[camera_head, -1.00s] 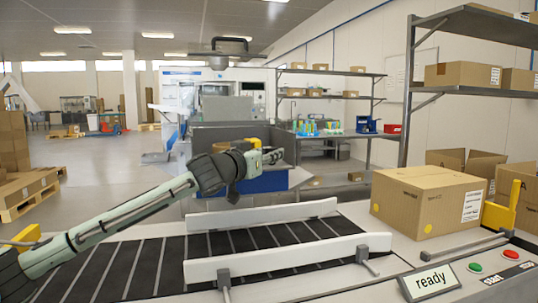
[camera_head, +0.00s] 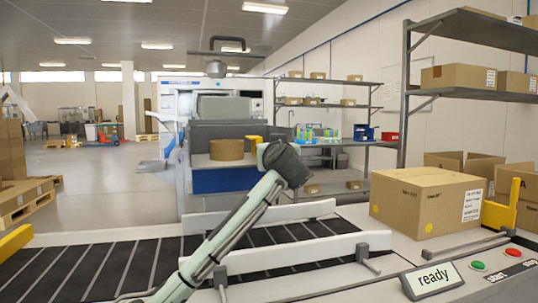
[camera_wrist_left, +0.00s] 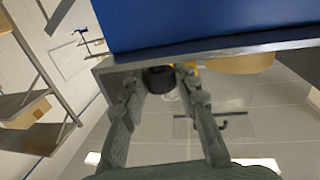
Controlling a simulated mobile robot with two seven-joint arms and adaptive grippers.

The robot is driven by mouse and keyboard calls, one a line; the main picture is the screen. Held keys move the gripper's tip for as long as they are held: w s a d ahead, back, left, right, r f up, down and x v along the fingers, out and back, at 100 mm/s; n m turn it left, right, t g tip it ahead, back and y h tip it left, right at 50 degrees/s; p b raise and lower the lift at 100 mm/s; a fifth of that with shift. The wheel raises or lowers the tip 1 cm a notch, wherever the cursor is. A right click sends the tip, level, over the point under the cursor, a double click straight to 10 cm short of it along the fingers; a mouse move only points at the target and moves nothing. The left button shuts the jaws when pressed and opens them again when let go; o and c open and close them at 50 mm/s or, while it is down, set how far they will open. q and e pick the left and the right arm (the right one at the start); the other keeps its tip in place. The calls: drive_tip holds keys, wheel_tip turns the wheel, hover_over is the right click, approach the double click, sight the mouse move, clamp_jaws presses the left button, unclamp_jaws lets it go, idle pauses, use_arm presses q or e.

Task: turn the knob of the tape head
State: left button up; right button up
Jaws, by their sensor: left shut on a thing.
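The knob (camera_wrist_left: 160,78) is a small black round piece in the left wrist view, under the edge of a grey plate. My left gripper (camera_wrist_left: 161,82) has one finger on each side of it and is shut on it. A yellow part (camera_wrist_left: 190,66) sits just beside the knob. In the head view, the dark wrist of my left arm stands in front of the machine's right end and hides the fingers and the knob. A tan tape roll (camera_head: 226,149) and a yellow piece (camera_head: 253,142) show just left of the wrist. My right gripper is not in view.
A black conveyor (camera_head: 115,268) with white side rails (camera_head: 290,254) runs below my arm. A closed carton (camera_head: 425,203) stands on the right counter, near a ready sign (camera_head: 432,280) and the green (camera_head: 477,266) and red (camera_head: 513,252) buttons. Shelves stand behind.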

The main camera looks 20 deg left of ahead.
use_arm(q)
drive_tip(key=shift+w+d+n+g+y, duration=0.1)
drive_tip(key=shift+n+g+y, duration=0.6)
drive_tip(key=shift+n+y, duration=0.45)
drive_tip(key=shift+y, duration=0.35)
drive_tip(key=o, duration=1.2)
drive_tip(key=shift+c, duration=0.2)
drive_tip(key=shift+s+d, duration=0.25)
drive_tip(key=shift+s, duration=0.05)
drive_tip(key=v, duration=0.7)
drive_tip(key=shift+s, duration=0.15)
drive_tip(key=shift+a+r, duration=0.1)
